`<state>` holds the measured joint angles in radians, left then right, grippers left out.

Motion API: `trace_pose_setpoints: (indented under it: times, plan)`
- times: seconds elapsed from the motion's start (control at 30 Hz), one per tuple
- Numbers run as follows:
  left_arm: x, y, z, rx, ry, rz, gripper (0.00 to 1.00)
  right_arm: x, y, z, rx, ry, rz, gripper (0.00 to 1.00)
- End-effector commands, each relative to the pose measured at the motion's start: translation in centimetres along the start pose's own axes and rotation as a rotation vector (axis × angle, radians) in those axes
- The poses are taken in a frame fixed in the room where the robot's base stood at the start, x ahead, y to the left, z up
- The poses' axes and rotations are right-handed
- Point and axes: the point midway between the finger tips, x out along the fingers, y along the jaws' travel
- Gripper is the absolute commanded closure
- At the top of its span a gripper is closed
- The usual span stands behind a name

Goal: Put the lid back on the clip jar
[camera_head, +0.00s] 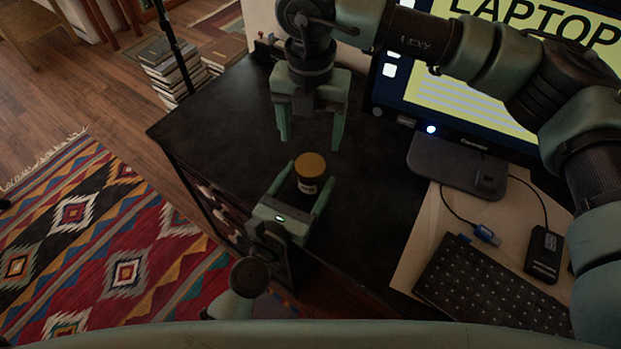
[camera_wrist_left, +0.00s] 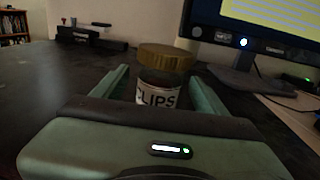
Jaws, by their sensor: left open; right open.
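The clip jar (camera_head: 308,186) stands upright on the dark desk, its label reading "CLIPS" in the left wrist view (camera_wrist_left: 158,93). The round gold-brown lid (camera_head: 311,164) is on top of the jar's mouth; it also shows in the left wrist view (camera_wrist_left: 166,59), a little wider than the jar. I cannot tell whether it is fully seated. My left gripper (camera_head: 311,173) is open, low at the desk, with a finger on each side of the jar. My right gripper (camera_head: 310,144) is open and empty, pointing down just beyond the lid and apart from it in the picture.
The desk top (camera_head: 220,128) is clear to the left. A monitor (camera_head: 455,85) on its stand (camera_head: 456,167) is at the right, with a keyboard (camera_head: 490,285) and a small black box (camera_head: 543,254) in front. Book stacks (camera_head: 172,72) stand on the floor beyond the desk.

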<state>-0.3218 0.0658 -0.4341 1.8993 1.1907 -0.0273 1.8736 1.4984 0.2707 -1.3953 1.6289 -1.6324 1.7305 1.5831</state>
Motion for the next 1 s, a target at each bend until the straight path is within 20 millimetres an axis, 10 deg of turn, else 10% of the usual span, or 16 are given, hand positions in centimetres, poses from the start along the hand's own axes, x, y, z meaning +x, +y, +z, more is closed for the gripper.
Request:
trace_pose_setpoints:
  times: [0.47, 0.73, 1.0]
  plan:
    - [1.6, 0.0, -0.1, -0.001, 0.002, -0.001, 0.27, 0.0, 0.0, 0.0, -0.001, 0.0, 0.0, 0.28]
    - [1.6, 0.0, 0.0, -0.001, 0.001, -0.001, 0.97, 0.0, 0.0, 0.0, -0.001, 0.0, 0.0, 0.28]
    - [1.6, 0.0, 0.0, 0.0, 0.001, -0.001, 1.0, 0.0, 0.0, 0.0, -0.042, 0.0, 0.0, 0.28]
